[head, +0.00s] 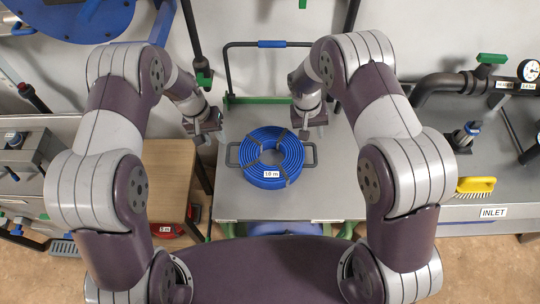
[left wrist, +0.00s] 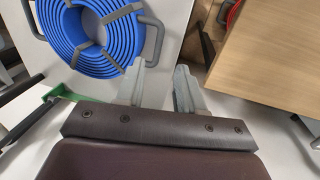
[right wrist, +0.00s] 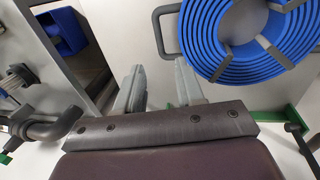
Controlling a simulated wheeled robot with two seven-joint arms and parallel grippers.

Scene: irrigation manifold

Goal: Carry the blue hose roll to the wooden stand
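The blue hose roll (head: 262,143), labelled 10 m, lies flat on a grey metal trolley (head: 240,205), with a grey handle on either side. The wooden stand (head: 165,160) stands to the trolley's left; its top also shows in the left wrist view (left wrist: 275,55). My left gripper (head: 207,128) is open and empty above the trolley's left edge, near the left handle (left wrist: 156,42) but apart from it. My right gripper (head: 309,123) is open and empty near the right handle (right wrist: 160,30), also apart from it. No handle shows between either gripper's fingers.
The trolley's push bar (head: 227,75) rises at the back. A bench at the right carries a pipe with a gauge (head: 529,70), a yellow brush (head: 475,186) and an INLET label. A red roll (head: 168,230) is low by the stand. The stand's visible top is clear.

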